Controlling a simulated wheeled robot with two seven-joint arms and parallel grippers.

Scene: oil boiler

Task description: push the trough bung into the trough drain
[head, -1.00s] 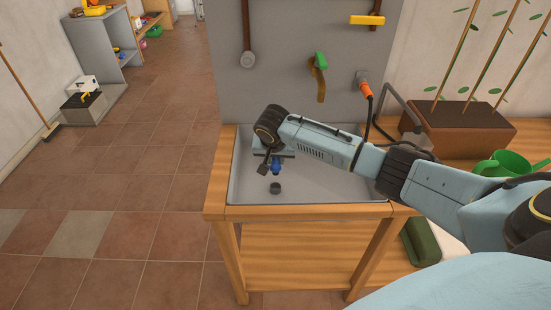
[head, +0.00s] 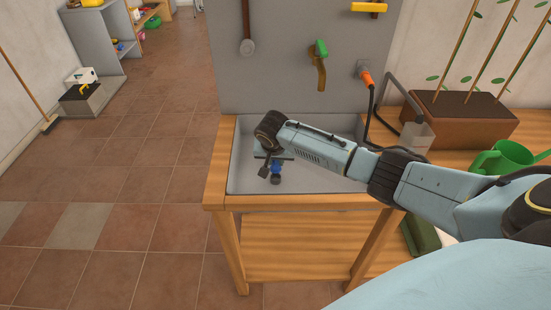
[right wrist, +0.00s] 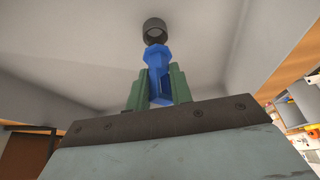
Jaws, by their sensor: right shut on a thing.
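The blue trough bung (head: 277,167) is held in my right gripper (head: 268,163), low over the trough floor. In the right wrist view, the green fingers of the right gripper (right wrist: 158,88) are closed on both sides of the bung (right wrist: 156,65). The trough drain (head: 276,181) is a short dark ring standing on the trough floor. In the right wrist view the drain (right wrist: 154,27) shows its open mouth just beyond the bung's tip. The tip overlaps the ring's near edge; I cannot tell whether they touch. My left gripper is out of view.
The grey trough (head: 330,187) is set in a wooden bench (head: 300,203) below a grey panel with hanging tools. The trough floor around the drain is clear.

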